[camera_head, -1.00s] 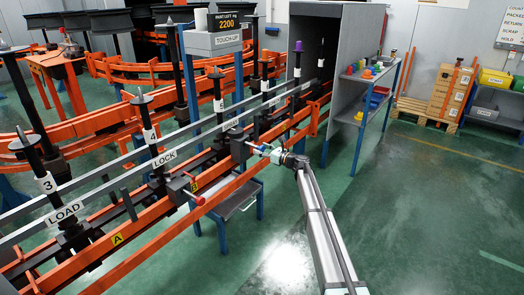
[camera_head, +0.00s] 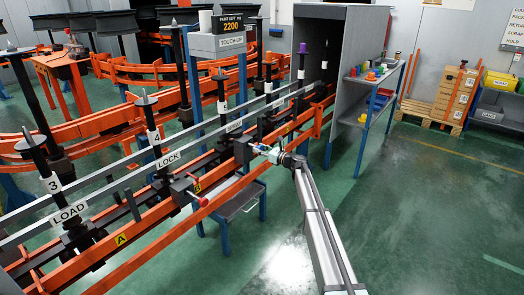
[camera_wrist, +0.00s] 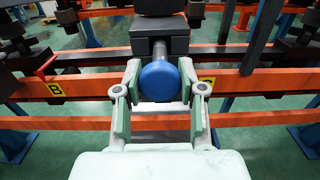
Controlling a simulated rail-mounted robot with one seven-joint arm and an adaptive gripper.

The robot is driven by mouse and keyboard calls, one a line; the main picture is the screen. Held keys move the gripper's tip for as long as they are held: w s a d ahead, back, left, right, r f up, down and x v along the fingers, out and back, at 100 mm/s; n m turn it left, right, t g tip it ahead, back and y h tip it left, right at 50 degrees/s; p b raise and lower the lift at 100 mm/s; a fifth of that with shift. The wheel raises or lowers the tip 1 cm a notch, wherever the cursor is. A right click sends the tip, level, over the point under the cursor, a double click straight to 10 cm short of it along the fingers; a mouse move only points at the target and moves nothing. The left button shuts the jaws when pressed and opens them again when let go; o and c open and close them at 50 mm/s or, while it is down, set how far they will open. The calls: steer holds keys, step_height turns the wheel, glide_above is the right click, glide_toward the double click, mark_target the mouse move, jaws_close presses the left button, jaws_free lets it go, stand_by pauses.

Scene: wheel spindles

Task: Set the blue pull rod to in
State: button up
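The blue pull rod shows in the wrist view as a round blue knob (camera_wrist: 159,82) on a short grey shaft, which runs into a dark block (camera_wrist: 158,44). In the head view, the dark box (camera_head: 243,150) is at the rail beside my gripper. My gripper (camera_wrist: 160,76) has one finger on each side of the knob, with the fingertips reaching past its front face. The fingers look spread and very close to the knob's sides; firm contact cannot be made out. In the head view, my gripper (camera_head: 270,152) largely hides the knob.
Orange rails (camera_wrist: 90,86) run across, left and right of the block. A grey tray stand (camera_head: 240,203) is below my gripper. The green floor on the right is clear.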

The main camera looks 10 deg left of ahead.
steer(key=o, duration=0.4)
steer(key=shift+w+a, duration=0.15)
steer(key=shift+a, duration=0.15)
steer(key=shift+o, duration=0.2)
steer(key=shift+d, duration=0.15)
steer(key=v, duration=1.2)
steer(key=shift+r, duration=0.1)
